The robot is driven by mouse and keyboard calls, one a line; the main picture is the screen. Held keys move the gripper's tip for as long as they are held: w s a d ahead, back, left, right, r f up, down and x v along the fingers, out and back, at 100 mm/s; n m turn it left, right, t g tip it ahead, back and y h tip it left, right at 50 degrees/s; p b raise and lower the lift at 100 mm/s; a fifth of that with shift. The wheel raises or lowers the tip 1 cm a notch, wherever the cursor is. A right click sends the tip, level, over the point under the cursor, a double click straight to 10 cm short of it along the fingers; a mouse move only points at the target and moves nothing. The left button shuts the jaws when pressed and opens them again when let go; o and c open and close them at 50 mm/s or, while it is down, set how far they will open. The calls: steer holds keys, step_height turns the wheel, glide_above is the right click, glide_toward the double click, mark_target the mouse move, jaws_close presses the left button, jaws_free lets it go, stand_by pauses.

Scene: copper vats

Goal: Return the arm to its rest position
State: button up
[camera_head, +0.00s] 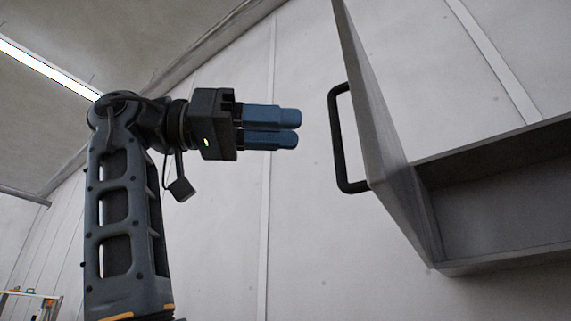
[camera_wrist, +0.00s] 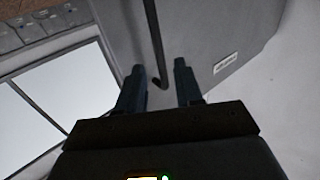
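My arm stands at the left of the head view with its forearm bent over to the right. My gripper (camera_head: 296,128) points right with its two blue fingers level. In the wrist view my gripper (camera_wrist: 159,70) shows its fingers spread apart with nothing held between them. The fingertips are short of the black handle (camera_head: 337,140) and do not touch it. In the wrist view the handle (camera_wrist: 154,40) lies beyond and between the fingertips.
Pale wall panels (camera_head: 310,250) lie behind. A ceiling light (camera_head: 45,66) is at upper left.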

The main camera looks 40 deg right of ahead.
stand_by(0.4)
steer(key=w+d+f+n+t+h, duration=0.35)
steer(key=w+f+n+t, duration=0.5)
steer(key=f, duration=0.45)
steer(key=w+d+f+n+t+h, duration=0.3)
steer(key=w+f+n+t+h, duration=0.25)
steer(key=w+f+n, duration=0.55)
step_height(320, 180, down, 32)
steer(key=a+n+t+y, duration=0.2)
steer(key=n+t+y, duration=0.8)
steer(key=t, duration=0.2)
steer(key=s+a+f+n+y, duration=0.1)
steer(key=s+a+f+y, duration=0.3)
steer(key=s+f, duration=0.6)
steer(key=s+a+f+n+y, duration=0.1)
steer(key=s+f+y, duration=0.5)
steer(key=s+f, duration=0.4)
steer(key=s+r+m+y, duration=0.1)
steer(key=s+r, duration=0.3)
steer(key=s, duration=0.8)
steer(key=s+r+m+y, duration=0.1)
steer(key=s+r+m, duration=0.3)
steer(key=s, duration=0.8)
steer(key=shift+s+a+r+y, duration=0.15)
steer(key=shift+s+a+y, duration=0.15)
steer(key=shift+y, duration=0.1)
